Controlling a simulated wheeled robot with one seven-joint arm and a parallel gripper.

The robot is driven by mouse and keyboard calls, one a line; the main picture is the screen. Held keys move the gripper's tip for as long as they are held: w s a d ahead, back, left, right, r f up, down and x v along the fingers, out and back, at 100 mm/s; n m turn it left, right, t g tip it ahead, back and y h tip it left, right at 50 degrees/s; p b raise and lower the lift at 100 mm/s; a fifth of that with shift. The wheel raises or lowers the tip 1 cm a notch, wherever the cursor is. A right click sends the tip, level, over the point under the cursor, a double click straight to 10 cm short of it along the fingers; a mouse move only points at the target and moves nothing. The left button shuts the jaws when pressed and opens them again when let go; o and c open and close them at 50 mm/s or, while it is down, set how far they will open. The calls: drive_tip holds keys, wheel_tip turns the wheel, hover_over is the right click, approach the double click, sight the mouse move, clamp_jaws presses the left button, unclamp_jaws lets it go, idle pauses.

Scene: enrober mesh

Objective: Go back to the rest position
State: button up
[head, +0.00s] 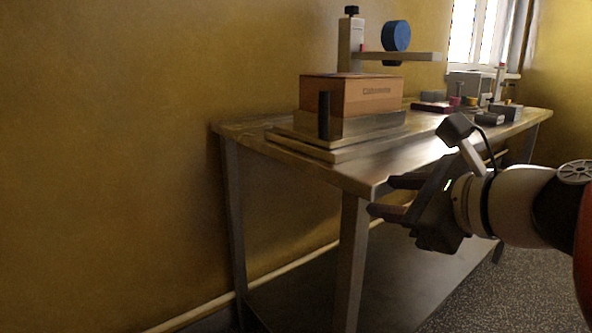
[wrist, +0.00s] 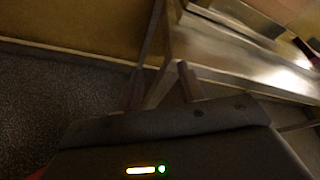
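My gripper (head: 382,197) is in the right half of the head view, beside the near corner of the steel table. Its two fingers are apart with nothing between them. In the wrist view the fingers of my gripper (wrist: 160,86) also stand apart and empty, with a table leg and the floor behind them. The steel table (head: 372,172) runs back along the wall. I cannot tell whether the fingers clear its edge by much.
A cardboard box (head: 345,95) sits in a metal holder on a base plate (head: 300,148) at the table's near end. Behind it stands a post with a blue disc (head: 396,36). Several small items lie farther back. The floor (head: 530,290) at lower right is clear.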

drive_tip(key=s+d+f+n+g+h+p, duration=0.1)
drive_tip(key=s+f+n+g+h, duration=0.2)
drive_tip(key=f+n, duration=0.7)
drive_tip(key=s+d+f+n+g+h+p, duration=0.1)
drive_tip(key=s+f+n+g+h+p, duration=0.1)
drive_tip(key=s+f+n, duration=0.5)
wheel_tip(320, 180, down, 4)
drive_tip(key=n+g+h, duration=0.1)
drive_tip(key=n+h, duration=0.1)
drive_tip(key=n, duration=0.4)
drive_tip(key=shift+s+f+g, duration=0.15)
drive_tip(key=shift+f+g, duration=0.1)
drive_tip(key=shift+g, duration=0.05)
